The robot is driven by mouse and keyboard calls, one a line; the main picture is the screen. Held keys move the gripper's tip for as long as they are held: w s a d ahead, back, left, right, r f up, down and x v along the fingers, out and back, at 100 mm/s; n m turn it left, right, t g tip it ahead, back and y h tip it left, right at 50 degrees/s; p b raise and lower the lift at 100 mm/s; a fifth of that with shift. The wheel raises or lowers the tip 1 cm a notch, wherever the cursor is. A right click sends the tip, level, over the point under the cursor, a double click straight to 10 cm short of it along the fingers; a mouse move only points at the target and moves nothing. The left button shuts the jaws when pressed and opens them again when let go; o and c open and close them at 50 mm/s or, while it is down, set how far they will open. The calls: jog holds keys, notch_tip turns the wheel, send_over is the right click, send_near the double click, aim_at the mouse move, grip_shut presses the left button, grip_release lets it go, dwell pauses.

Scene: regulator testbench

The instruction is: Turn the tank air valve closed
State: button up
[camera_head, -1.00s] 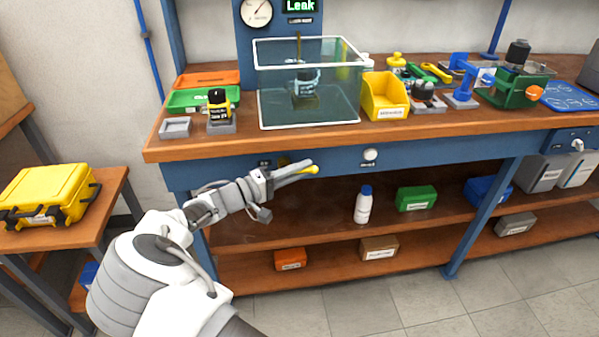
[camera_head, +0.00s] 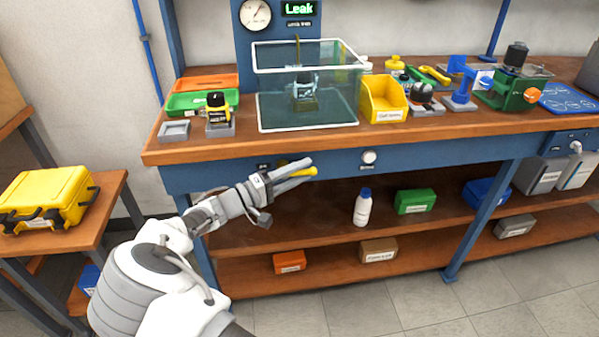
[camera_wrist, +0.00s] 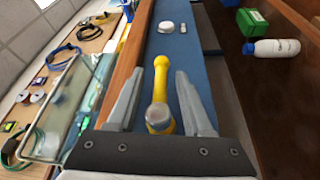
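The tank air valve is on the blue front panel under the bench top. Its yellow lever (camera_wrist: 161,85) runs lengthwise along the panel from a round grey pivot (camera_wrist: 159,117) in the wrist view. In the head view only part of the yellow lever (camera_head: 303,172) shows beside my fingers. My gripper (camera_wrist: 160,92) is open, with one finger on each side of the lever and a visible gap on both sides. In the head view my gripper (camera_head: 306,168) is in front of the panel, fingers pointing right, and hides the pivot.
A white round knob (camera_head: 368,157) sits on the panel to the right. Above, a clear water tank (camera_head: 308,112) stands on the bench, with a gauge (camera_head: 255,14) and a display reading "Leak" (camera_head: 299,8) behind. A white bottle (camera_head: 362,207) stands on the shelf below.

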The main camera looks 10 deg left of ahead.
jog(key=shift+a, duration=0.1)
jog(key=p+v, duration=0.3)
jog(key=v, duration=1.4)
jog(key=shift+s, duration=0.15)
jog(key=shift+f, duration=0.1)
